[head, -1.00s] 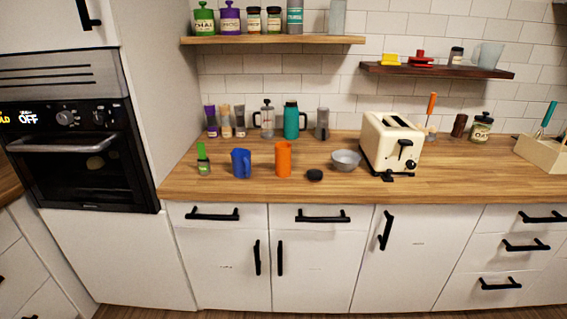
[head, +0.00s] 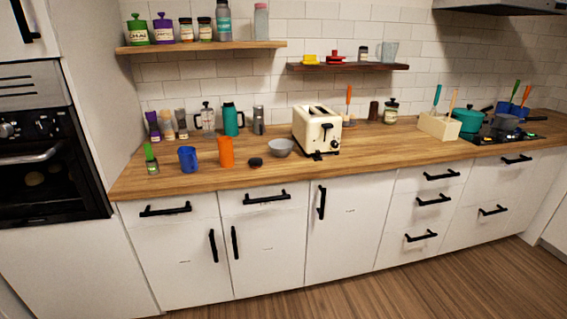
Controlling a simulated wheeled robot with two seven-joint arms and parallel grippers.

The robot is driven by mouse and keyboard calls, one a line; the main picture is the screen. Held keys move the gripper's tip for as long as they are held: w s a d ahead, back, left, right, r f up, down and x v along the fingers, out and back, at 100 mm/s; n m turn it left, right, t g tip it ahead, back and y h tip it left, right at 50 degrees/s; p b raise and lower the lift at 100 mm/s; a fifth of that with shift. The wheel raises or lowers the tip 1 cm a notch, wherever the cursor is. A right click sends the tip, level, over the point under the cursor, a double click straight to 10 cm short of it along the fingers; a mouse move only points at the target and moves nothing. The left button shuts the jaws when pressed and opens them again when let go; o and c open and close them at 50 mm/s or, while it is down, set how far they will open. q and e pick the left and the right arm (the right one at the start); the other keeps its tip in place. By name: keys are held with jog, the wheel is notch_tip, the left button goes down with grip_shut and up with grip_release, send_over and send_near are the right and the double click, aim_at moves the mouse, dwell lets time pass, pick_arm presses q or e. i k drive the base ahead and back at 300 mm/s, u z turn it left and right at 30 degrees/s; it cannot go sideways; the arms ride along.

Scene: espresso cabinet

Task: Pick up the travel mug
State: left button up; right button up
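Two things could be the travel mug. A teal mug (head: 230,120) with a dark top and a side handle stands upright at the back of the wooden counter (head: 190,180). A tall orange cup (head: 226,152) stands upright nearer the front edge. A small black round piece, perhaps a lid (head: 255,162), lies to the right of the orange cup. I cannot tell for certain which is the travel mug. Neither of my grippers shows in the head view.
A blue mug (head: 188,159) and a green-topped bottle (head: 151,158) stand left of the orange cup. A grey bowl (head: 280,148) and a cream toaster (head: 317,131) stand to the right. A shelf (head: 200,47) hangs above. The floor (head: 440,275) in front is clear.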

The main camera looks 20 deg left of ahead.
aim_at(224, 143)
jog(key=z, duration=0.6)
jog(key=k, duration=0.85)
jog(key=z, duration=0.7)
jog(key=i, duration=1.65)
jog(key=u, duration=0.3)
jog(key=i, duration=1.45)
jog(key=u, duration=1.4)
jog(key=i, duration=0.95)
jog(key=u, duration=1.05)
